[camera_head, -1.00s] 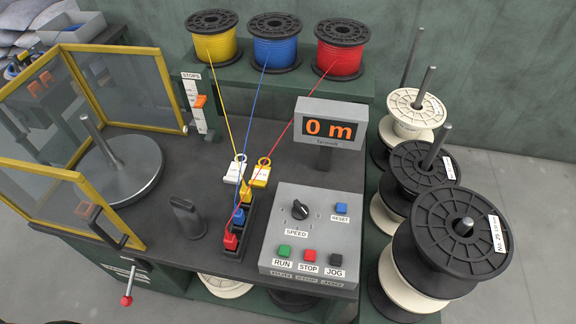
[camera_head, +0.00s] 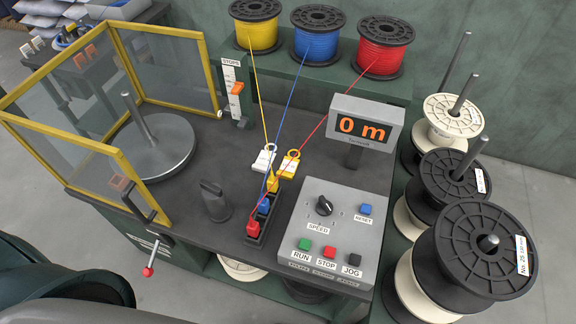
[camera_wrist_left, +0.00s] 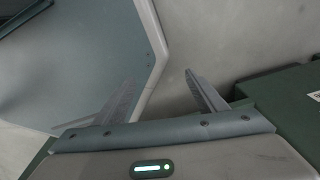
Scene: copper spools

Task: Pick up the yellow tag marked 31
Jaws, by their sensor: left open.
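The yellow tag (camera_head: 288,167) lies on the dark bench top in the head view, behind the wire clamps and beside a white tag (camera_head: 263,159). Its number is too small to read. My left gripper (camera_wrist_left: 160,95) shows in the left wrist view, open and empty, its two fingers apart. It is away from the tags, over grey floor and near a green cabinet edge. In the head view, part of my arm shows at the lower left, but its gripper does not. My right gripper is not in view.
A control box (camera_head: 325,235) and a 0 m display (camera_head: 365,127) stand right of the tags. Yellow-framed guard panels (camera_head: 70,140) enclose a turntable at left. Yellow, blue and red wires run down from spools (camera_head: 317,35) to clamps. Black spools (camera_head: 470,255) stack at right.

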